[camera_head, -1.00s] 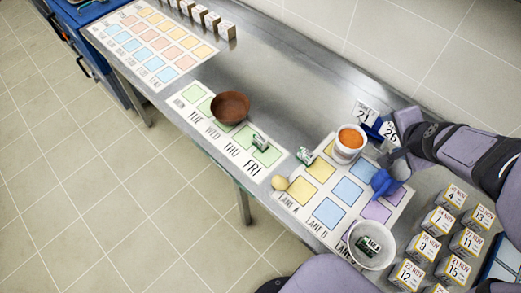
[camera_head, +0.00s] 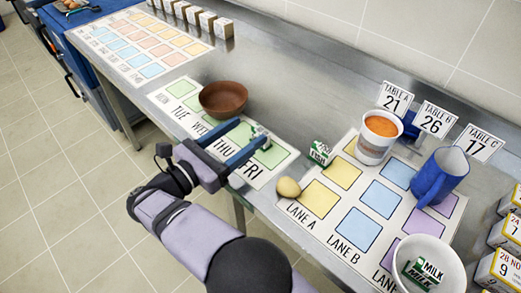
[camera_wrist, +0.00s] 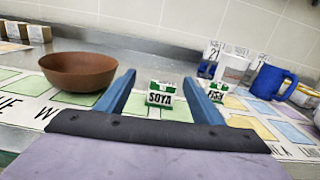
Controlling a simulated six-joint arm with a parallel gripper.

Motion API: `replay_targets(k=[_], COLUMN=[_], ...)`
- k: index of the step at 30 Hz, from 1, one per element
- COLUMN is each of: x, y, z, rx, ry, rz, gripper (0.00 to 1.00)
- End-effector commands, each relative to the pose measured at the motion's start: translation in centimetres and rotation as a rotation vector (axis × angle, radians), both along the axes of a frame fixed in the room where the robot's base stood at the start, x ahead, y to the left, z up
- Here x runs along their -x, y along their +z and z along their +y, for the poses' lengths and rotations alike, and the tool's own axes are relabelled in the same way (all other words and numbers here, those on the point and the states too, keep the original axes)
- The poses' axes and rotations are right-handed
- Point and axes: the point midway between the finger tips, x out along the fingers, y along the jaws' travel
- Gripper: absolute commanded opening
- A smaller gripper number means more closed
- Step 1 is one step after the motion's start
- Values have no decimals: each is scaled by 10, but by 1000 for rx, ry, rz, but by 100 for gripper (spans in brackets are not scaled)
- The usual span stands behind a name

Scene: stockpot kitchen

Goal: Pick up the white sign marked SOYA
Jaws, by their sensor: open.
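The SOYA sign (camera_head: 261,132) is a small white and green block standing upright on the green squares of the weekday mat (camera_head: 284,158). In the wrist view the SOYA sign (camera_wrist: 160,98) shows its lettering, framed between my two blue fingers. My gripper (camera_head: 250,134) is open and empty, with its fingertips close to the sign. I cannot tell whether they touch it. A similar sign, apparently marked FISH (camera_wrist: 217,90), stands just beyond the right finger; this small sign (camera_head: 319,153) also shows in the head view.
A brown bowl (camera_head: 223,98) stands left of the sign. A potato-like object (camera_head: 288,187), an orange-filled cup (camera_head: 377,137) and a blue jug (camera_head: 439,178) stand on the right. A white bowl (camera_head: 452,262) holds a MILK sign (camera_head: 424,272). Table cards (camera_head: 435,119) line the back.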

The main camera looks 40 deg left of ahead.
Motion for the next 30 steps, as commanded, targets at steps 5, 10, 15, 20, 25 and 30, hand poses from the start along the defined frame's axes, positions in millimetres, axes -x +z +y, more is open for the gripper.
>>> replay_targets(k=[5, 10, 15, 20, 25, 30], x=[20, 17, 3, -1, -7, -26], y=[-12, -10, -10, -11, -12, -14], z=[-5, -6, -7, -7, -7, -10], rx=[-53, -57, -55, -55, -53, -52], ry=[-30, -34, -33, -32, -32, -34], rz=[-3, -3, -3, -3, -3, -3], gripper=[61, 61, 61, 61, 61, 61])
